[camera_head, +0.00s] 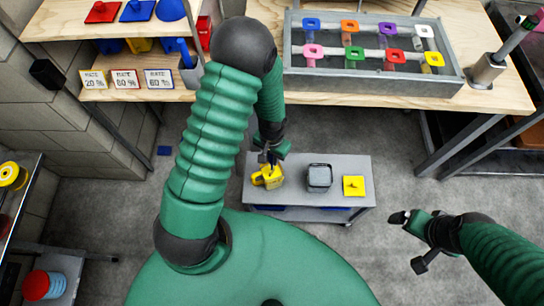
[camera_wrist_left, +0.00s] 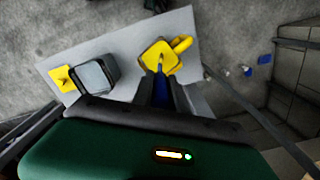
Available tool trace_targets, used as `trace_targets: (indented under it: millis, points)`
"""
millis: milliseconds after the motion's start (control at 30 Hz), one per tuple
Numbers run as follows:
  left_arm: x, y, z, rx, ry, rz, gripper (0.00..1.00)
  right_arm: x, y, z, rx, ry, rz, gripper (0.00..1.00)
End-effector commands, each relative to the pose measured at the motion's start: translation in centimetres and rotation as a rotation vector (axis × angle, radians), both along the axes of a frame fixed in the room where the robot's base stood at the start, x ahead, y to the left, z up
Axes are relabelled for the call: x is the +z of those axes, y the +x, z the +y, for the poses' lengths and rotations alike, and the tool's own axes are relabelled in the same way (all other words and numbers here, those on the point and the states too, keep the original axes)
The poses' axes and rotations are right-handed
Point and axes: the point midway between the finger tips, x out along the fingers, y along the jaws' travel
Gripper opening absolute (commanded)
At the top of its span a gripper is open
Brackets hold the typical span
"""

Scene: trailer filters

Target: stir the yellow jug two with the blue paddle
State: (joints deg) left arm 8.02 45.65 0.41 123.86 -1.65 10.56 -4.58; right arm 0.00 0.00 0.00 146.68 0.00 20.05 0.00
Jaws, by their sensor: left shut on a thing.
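The yellow jug (camera_head: 271,180) stands at the left end of a small grey cart, and its open top and handle show in the left wrist view (camera_wrist_left: 149,53). My left gripper (camera_head: 268,156) is just above the jug, shut on the blue paddle (camera_wrist_left: 163,93). The paddle points down to the jug's opening; its lower end appears to be inside, but how deep is unclear. In the head view the paddle is mostly hidden by the gripper. My right gripper (camera_head: 408,241) is empty, its fingers apart, off to the right of the cart.
The grey cart (camera_head: 335,192) also holds a dark grey container (camera_head: 319,177) and a yellow square lid (camera_head: 354,186). A workbench with a grey tray (camera_head: 375,83) of coloured pieces stands behind. Shelves with labelled cards (camera_head: 125,79) are at back left. Open floor lies around the cart.

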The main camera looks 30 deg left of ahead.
Motion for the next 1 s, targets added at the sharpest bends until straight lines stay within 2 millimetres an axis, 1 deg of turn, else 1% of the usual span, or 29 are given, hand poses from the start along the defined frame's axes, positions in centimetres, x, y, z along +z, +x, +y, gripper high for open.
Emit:
trace_targets:
  millis: [33,800,867,1000]
  points:
    - [1.0,0.0,0.0,0.000,0.000,0.000,0.00,1.0,0.0,0.0,0.000,0.000,0.000,0.93]
    - [8.4,0.0,0.0,0.000,0.000,0.000,0.00,7.8,0.0,0.0,0.000,0.000,0.000,0.93]
    - [8.6,0.0,0.0,0.000,0.000,0.000,0.00,8.1,0.0,0.0,0.000,0.000,0.000,0.93]
    - [8.4,0.0,0.0,0.000,0.000,0.000,0.00,7.9,0.0,0.0,0.000,0.000,0.000,0.93]
